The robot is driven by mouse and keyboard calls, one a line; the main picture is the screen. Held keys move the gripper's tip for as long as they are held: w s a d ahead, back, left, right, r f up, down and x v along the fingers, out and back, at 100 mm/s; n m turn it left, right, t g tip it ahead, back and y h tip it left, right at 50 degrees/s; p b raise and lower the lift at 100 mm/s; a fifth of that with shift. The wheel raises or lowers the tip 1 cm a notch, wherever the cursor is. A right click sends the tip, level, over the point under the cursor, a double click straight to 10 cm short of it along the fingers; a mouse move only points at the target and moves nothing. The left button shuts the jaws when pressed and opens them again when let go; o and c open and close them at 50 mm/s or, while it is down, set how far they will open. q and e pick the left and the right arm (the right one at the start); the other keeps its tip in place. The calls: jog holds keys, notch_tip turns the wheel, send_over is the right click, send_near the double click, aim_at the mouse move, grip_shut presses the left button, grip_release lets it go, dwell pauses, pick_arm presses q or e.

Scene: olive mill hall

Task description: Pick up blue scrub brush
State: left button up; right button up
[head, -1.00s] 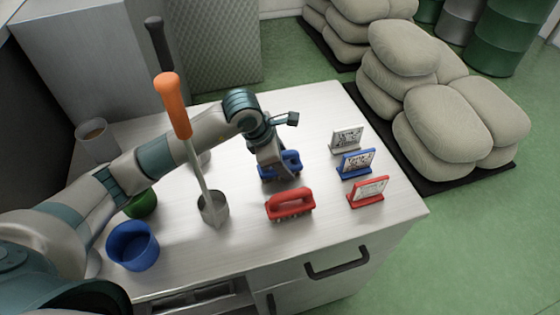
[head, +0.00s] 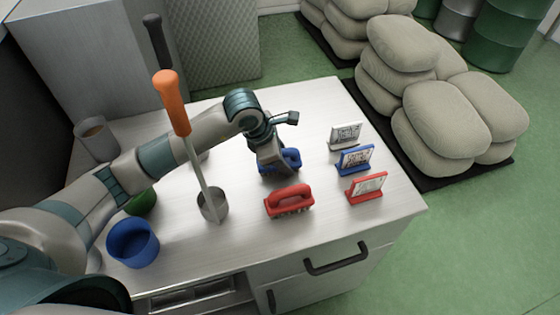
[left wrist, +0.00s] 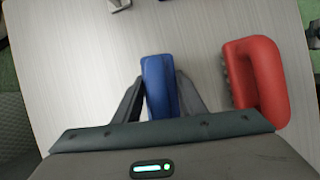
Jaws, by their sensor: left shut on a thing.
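The blue scrub brush (head: 291,158) is on the white worktop in the head view, partly hidden behind my left gripper (head: 272,165). In the left wrist view the blue brush (left wrist: 159,82) lies between the two fingers of my left gripper (left wrist: 160,98), which are shut on its handle. I cannot tell whether the brush touches the worktop. A red scrub brush (head: 289,200) sits nearer the front, and it also shows to the right in the left wrist view (left wrist: 262,80). My right gripper is not in view.
White, blue (head: 355,159) and red (head: 367,187) label stands line the right side of the worktop (head: 330,225). A metal cup (head: 213,206) holding an orange-handled tool (head: 171,100), a blue bowl (head: 133,244) and a green bowl (head: 142,203) stand to the left. Sacks (head: 445,120) lie beyond.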

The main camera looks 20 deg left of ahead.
pick_arm(q)
jog(key=shift+r, duration=0.1)
jog(key=shift+r+b, duration=0.35)
jog(key=shift+r, duration=0.25)
notch_tip(320, 180, up, 7)
jog(key=b, duration=0.2)
jog(key=shift+r+b, duration=0.1)
jog(key=shift+b, duration=0.2)
jog(key=shift+r, duration=0.7)
